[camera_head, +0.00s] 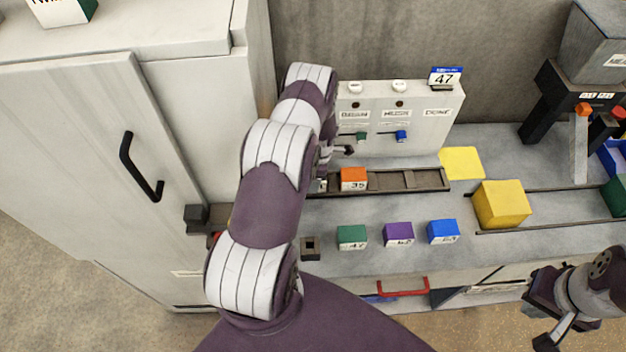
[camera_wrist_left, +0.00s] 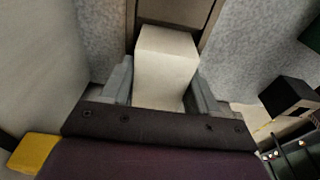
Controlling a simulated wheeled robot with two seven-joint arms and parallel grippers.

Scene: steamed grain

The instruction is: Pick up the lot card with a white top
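A block with a plain white top (camera_wrist_left: 168,45), which looks like the white lot card, sits between the fingers of my left gripper (camera_wrist_left: 162,88) in the left wrist view. The fingers flank it closely on both sides. I cannot tell whether they press on it. In the head view my left arm reaches to the left end of the brown tray (camera_head: 420,181) and hides the block and most of that gripper. My right gripper (camera_head: 552,325) is low at the right, away from the cards. Its finger opening is unclear.
An orange card (camera_head: 353,177) marked 35 stands in the tray. Green (camera_head: 351,235), purple (camera_head: 398,233) and blue (camera_head: 443,230) cards stand in front of it. A yellow block (camera_head: 501,204) is right. A panel (camera_head: 430,125) stands behind; a white cabinet (camera_head: 90,150) is left.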

